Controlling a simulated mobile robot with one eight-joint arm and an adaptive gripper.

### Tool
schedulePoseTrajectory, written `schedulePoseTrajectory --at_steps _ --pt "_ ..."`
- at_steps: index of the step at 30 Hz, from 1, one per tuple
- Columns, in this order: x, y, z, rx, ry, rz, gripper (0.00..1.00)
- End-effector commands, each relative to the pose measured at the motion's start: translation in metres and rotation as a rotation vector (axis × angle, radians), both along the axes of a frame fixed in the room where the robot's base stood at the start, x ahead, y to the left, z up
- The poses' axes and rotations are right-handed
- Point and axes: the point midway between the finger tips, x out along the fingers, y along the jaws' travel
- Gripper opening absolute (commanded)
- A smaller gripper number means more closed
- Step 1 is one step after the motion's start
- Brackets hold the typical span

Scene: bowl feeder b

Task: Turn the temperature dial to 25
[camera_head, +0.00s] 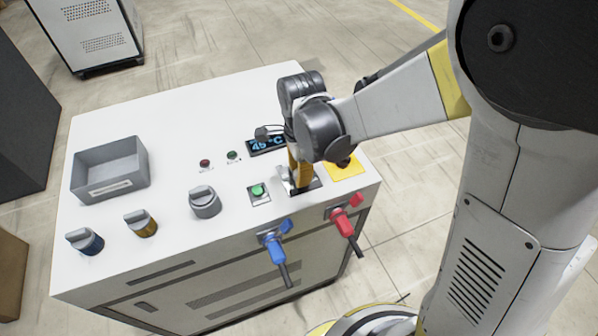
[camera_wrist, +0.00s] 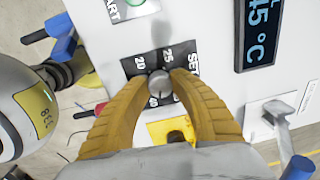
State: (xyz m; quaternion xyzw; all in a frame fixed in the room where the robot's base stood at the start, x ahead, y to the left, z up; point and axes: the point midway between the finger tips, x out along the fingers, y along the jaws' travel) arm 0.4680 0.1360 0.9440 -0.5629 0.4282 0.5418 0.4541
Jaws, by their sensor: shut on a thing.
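The temperature dial (camera_wrist: 158,88) is a small grey round knob on a dark plate (camera_wrist: 133,66) with printed numbers, including 20, 25 and 40, and the word SET. My gripper (camera_wrist: 160,80) has its yellow fingers on both sides of the knob and is shut on it. Which number the dial points to cannot be told. The display beside it (camera_wrist: 262,30) reads 45 °C in blue. In the head view my gripper (camera_head: 299,172) reaches down onto the dial's plate, hiding the knob, and the display (camera_head: 266,146) is partly visible behind it.
A green START button (camera_head: 258,191) is left of the dial, with a grey selector knob (camera_head: 204,201) further left. A yellow plate (camera_head: 346,168) with a dark centre is to the right. Blue (camera_head: 274,244) and red (camera_head: 345,226) plugs stick out in front. A grey bin (camera_head: 110,169) stands at the left.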

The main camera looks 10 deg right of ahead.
Motion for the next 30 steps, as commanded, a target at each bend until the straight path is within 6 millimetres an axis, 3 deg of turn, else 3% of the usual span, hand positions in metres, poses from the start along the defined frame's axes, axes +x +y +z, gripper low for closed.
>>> schedulePoseTrajectory --at_steps 30 --pt "-0.0017 -0.0019 -0.0006 0.0 0.002 0.957 0.0"
